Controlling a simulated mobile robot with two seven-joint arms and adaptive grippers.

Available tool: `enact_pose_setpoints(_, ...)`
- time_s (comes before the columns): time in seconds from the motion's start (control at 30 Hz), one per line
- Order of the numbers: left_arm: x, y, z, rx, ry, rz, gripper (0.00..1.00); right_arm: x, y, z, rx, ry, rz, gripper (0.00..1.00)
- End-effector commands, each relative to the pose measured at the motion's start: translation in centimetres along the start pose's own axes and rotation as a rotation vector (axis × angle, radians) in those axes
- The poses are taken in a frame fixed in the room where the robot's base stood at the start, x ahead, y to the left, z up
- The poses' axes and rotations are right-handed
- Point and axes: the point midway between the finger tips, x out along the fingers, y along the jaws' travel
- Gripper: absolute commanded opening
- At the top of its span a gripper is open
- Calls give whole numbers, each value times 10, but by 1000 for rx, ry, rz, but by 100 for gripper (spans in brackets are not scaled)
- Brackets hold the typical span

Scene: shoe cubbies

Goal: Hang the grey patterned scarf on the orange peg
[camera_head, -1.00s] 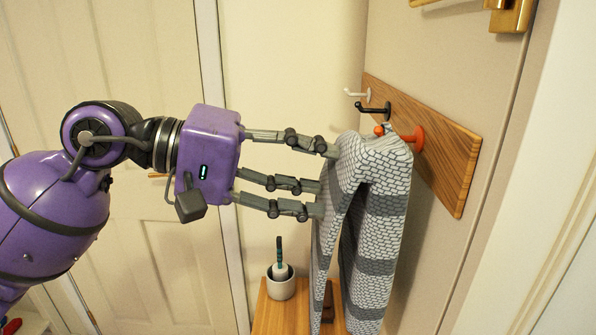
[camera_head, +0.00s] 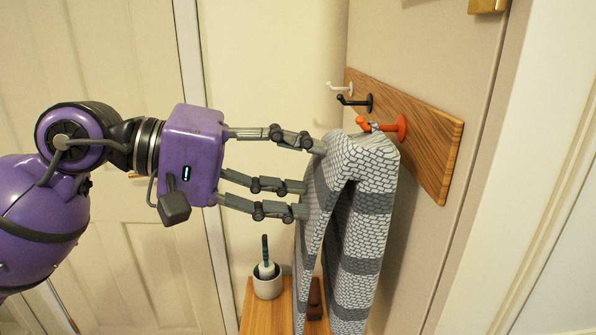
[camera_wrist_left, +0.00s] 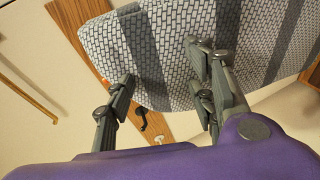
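The grey patterned scarf (camera_head: 358,240) hangs folded below the orange peg (camera_head: 400,128), close to the peg board. A small pale grey piece at its top overlaps the peg's shaft; I cannot tell whether it encircles it. My left gripper (camera_head: 316,170) has its fingers spread around the scarf's upper left fold, touching it. In the left wrist view the scarf (camera_wrist_left: 165,75) bulges between the fingers (camera_wrist_left: 166,68), and a bit of the orange peg (camera_wrist_left: 105,83) shows beside it. My right gripper is not in view.
The wooden peg board (camera_head: 432,150) also carries a black peg (camera_head: 368,102) and a white peg (camera_head: 346,88). Below stands a small wooden surface (camera_head: 258,315) with a pot (camera_head: 267,284) holding a brush-like item. A gold fitting (camera_head: 487,5) is at upper right.

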Motion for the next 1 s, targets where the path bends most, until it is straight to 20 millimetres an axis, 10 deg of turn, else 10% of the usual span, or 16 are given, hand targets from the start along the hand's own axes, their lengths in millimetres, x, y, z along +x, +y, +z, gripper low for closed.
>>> enact_pose_setpoints(0.47,-4,-1,0,-1,1,-2,67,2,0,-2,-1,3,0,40)
enact_pose_setpoints(1.0,-102,-1,0,-3,1,-1,67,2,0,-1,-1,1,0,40)
